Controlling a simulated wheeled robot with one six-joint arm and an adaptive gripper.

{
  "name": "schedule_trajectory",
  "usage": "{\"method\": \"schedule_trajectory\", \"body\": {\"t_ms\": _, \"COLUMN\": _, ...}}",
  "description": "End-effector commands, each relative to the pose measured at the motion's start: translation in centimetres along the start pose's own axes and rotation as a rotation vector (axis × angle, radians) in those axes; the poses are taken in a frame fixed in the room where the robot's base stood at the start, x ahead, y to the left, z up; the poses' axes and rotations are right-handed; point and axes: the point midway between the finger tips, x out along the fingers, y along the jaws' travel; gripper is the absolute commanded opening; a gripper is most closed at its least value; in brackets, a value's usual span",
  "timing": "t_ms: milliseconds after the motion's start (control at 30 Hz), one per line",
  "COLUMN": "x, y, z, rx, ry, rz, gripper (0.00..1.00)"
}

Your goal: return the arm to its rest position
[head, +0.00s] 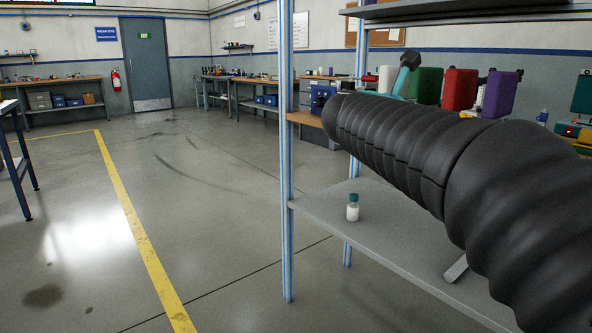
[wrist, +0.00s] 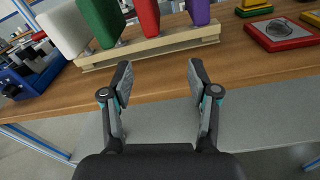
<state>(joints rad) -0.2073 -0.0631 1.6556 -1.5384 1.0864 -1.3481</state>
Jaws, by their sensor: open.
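My gripper (wrist: 160,88) is open and empty in the wrist view, its two fingers spread wide apart. It is at the front edge of a wooden bench top (wrist: 265,80), short of a pale wooden rack (wrist: 150,47). My arm, in a ribbed black sleeve, crosses the right half of the head view.
White, green (head: 429,86), red (head: 460,90) and purple (head: 501,94) blocks stand along the rack. A blue vise (wrist: 35,72) is left. A small bottle (head: 353,207) stands on the grey lower shelf (head: 400,236). A blue post (head: 286,150) is near my arm. The floor left is clear.

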Motion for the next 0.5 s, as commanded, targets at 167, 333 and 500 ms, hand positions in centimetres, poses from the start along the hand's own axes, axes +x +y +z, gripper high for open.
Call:
{"method": "schedule_trajectory", "body": {"t_ms": 167, "x": 0.0, "y": -0.3, "z": -3.2, "rx": 0.168, "ry": 0.093, "rz": -0.014, "gripper": 0.6}}
{"method": "schedule_trajectory", "body": {"t_ms": 333, "x": -0.7, "y": -1.5, "z": -8.6, "rx": 0.395, "ry": 0.246, "rz": -0.075, "gripper": 0.6}}
{"method": "schedule_trajectory", "body": {"t_ms": 500, "x": -3.8, "y": -5.3, "z": -15.7, "rx": 0.768, "ry": 0.465, "rz": -0.257, "gripper": 0.6}}
